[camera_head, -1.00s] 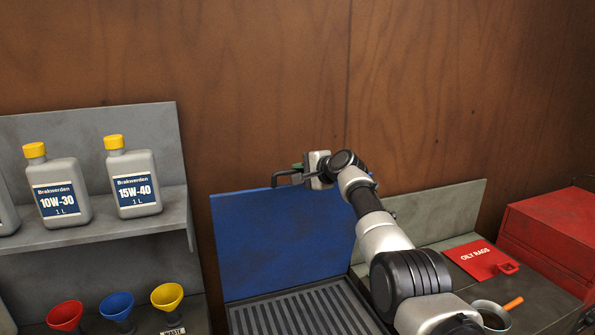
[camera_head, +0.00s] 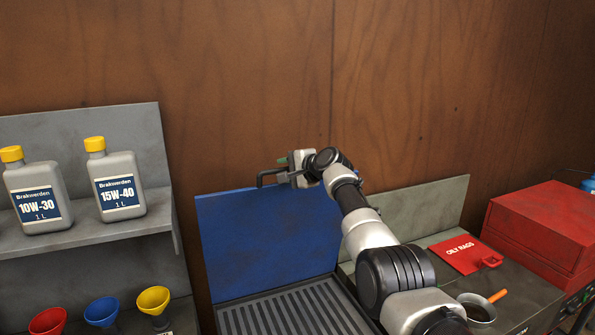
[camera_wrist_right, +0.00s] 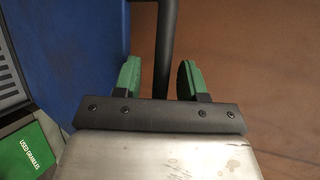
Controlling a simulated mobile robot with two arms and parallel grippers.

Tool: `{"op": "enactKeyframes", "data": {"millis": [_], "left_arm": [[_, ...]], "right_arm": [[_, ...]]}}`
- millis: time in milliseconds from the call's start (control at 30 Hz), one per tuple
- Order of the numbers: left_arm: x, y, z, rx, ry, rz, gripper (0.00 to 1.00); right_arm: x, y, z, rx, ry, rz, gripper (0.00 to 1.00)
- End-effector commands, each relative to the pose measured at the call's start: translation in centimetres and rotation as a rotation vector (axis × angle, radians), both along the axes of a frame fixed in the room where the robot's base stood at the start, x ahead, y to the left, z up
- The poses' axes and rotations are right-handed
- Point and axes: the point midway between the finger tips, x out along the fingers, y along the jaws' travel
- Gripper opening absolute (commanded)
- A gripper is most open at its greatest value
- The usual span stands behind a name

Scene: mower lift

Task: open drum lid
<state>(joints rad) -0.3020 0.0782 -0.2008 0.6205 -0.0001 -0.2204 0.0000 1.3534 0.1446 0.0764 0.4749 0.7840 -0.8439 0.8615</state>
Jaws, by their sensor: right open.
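A blue lid panel (camera_head: 268,240) stands upright behind a dark slatted grate (camera_head: 290,310). A dark bar handle (camera_head: 266,178) is at its top edge; its bar also shows in the wrist view (camera_wrist_right: 166,45). My right gripper (camera_head: 283,163) is at the top of the panel, by the handle. In the wrist view its green fingertips (camera_wrist_right: 160,80) are apart, one on each side of the bar, with gaps visible. The blue panel lies left of the fingers there. My left gripper is in neither view.
A shelf (camera_head: 90,235) with oil bottles (camera_head: 119,188) stands left, above coloured funnels (camera_head: 102,310). At right are a red OILY RAGS lid (camera_head: 462,254), a red box (camera_head: 545,232) and a pan (camera_head: 477,309). A green label (camera_wrist_right: 28,155) shows in the wrist view.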

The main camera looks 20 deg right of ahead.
Motion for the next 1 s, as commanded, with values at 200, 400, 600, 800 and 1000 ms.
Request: {"op": "enactKeyframes", "data": {"millis": [200,400,600,800,1000], "left_arm": [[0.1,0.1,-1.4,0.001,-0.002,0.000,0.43],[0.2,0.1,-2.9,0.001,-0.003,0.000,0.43],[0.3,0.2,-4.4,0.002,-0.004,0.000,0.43],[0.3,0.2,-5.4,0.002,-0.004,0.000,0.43],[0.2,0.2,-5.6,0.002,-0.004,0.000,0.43]], "right_arm": [[-1.3,-0.8,0.1,-0.003,-0.003,0.000,0.41],[-3.5,-1.8,0.8,-0.003,-0.004,-0.002,0.41],[-6.2,-3.0,1.8,-0.004,-0.003,-0.001,0.41],[-8.3,-4.0,2.7,-0.002,0.000,0.000,0.41],[-9.0,-4.3,3.1,-0.003,0.003,0.000,0.41]]}}
